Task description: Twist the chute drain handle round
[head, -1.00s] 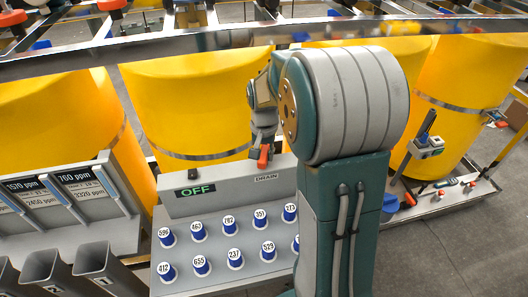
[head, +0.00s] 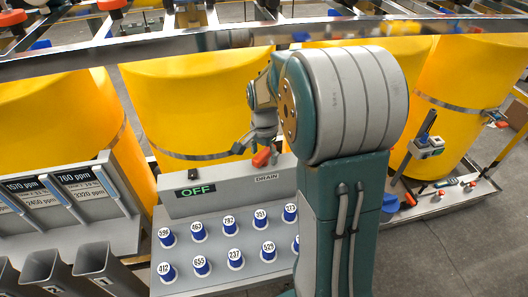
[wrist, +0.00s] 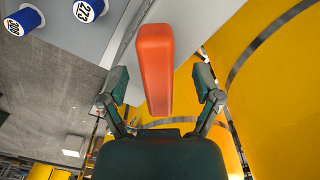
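The drain handle is a red-orange bar (head: 261,158) at the right end of the grey box top, beside the DRAIN label (head: 266,177). In the head view it lies slanted. My gripper (head: 259,147) is just above it, with its fingers spread. In the wrist view the handle (wrist: 155,65) runs lengthwise between my open fingers (wrist: 161,84), with a gap on each side. Neither finger appears to touch it. The box display (head: 195,190) reads OFF. The handle's pivot is hidden.
Several numbered blue-and-white bottles (head: 197,229) stand on the grey panel in front of the box. Large yellow drums (head: 195,100) stand behind. A metal rail (head: 215,43) crosses above. Grey chutes (head: 45,268) are at lower left.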

